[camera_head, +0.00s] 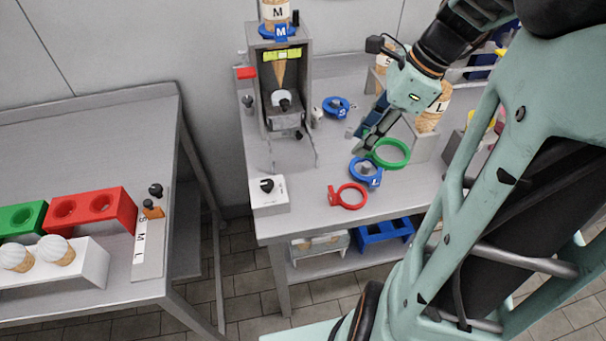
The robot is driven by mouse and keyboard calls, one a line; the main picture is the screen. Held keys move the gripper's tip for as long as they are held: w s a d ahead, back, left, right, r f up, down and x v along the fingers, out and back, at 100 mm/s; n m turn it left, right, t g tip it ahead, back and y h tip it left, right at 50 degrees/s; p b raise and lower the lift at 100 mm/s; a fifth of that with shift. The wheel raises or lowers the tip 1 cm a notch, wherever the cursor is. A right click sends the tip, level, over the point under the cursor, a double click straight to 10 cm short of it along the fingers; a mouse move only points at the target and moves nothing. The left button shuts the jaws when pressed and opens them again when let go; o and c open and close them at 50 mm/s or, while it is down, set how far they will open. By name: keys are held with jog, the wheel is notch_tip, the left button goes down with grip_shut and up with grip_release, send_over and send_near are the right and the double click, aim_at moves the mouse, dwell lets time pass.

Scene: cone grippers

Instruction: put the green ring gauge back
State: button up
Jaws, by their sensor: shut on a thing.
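The green ring gauge (405,161) is in my gripper (364,149), above the right-hand table. My gripper is shut on the gauge's left side, where its tab is mostly hidden by the fingers. A blue ring gauge (366,180) marked L lies on the table just below and left of the green ring. Another blue gauge (337,107) lies farther back, left of my gripper. A red ring gauge (350,195) lies near the table's front edge. I cannot tell how high the green ring hangs.
A grey machine (307,92) with a cone inside stands at the back left. A white knob box (269,194) sits at the table's front left corner. Cone stacks (436,108) in a grey holder stand right of my gripper. A separate left table carries red, green and white cone blocks.

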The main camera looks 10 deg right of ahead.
jog(key=w+a+f, duration=0.3)
jog(key=a+f, duration=0.9)
jog(key=a, duration=0.1)
jog(key=shift+w+f+b, duration=0.2)
jog(key=shift+f+b, duration=0.2)
jog(key=shift+b, duration=0.05)
jog(key=shift+f+b, duration=0.35)
jog(key=shift+f, duration=0.3)
jog(key=o, duration=1.1)
jog(key=shift+o, duration=0.2)
jog(key=shift+r, duration=0.1)
